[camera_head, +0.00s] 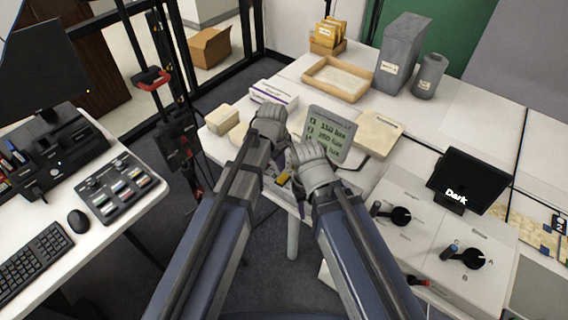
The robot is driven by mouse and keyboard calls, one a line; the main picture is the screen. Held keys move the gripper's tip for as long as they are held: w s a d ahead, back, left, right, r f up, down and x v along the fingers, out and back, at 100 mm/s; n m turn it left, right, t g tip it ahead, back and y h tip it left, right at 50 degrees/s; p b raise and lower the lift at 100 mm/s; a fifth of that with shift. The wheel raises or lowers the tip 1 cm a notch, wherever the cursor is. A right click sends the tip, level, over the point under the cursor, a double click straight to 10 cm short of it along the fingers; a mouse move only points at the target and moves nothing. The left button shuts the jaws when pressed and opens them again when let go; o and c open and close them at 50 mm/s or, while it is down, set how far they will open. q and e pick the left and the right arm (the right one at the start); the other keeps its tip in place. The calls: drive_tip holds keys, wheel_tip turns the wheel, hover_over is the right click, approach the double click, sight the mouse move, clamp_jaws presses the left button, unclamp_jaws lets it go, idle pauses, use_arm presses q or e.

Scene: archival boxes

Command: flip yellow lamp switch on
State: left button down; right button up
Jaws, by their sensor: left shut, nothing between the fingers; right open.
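A small yellow piece (284,179) shows low between my two arms at the table's near edge. I cannot tell whether it is the yellow lamp switch, as my arms hide most of what surrounds it. My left gripper (270,112) is shut and empty, over the near left part of the white table. My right gripper (308,152) is open, just right of and below the left one, in front of a grey-green sign (330,132) with lux values. A black display (470,181) at the right reads "Dark".
White boxes with black knobs (400,215) stand at the right. A tan tray (338,79), a grey box (402,52) and a grey canister (428,76) stand at the back. A left desk holds a slider panel (120,187) and keyboard (34,262).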

use_arm(q)
wheel_tip(320, 180, up, 8)
drive_tip(key=p, duration=0.7)
hover_over(285, 175)
drive_tip(key=s+a, duration=0.2)
drive_tip(key=s, duration=0.1)
drive_tip(key=shift+s, duration=0.1)
drive_tip(key=shift+w+d, duration=0.3)
drive_tip(key=shift+w, duration=0.35)
drive_tip(key=f+b, duration=0.4)
drive_tip(key=w+f+b, duration=0.1)
drive_tip(key=f+b, duration=0.4)
drive_tip(key=d+f+b, duration=0.1)
drive_tip(key=f+b, duration=0.3)
drive_tip(key=shift+w+f+b, duration=0.3)
drive_tip(key=shift+f+b, duration=0.05)
drive_tip(key=shift+b, duration=0.05)
drive_tip(key=shift+d, duration=0.1)
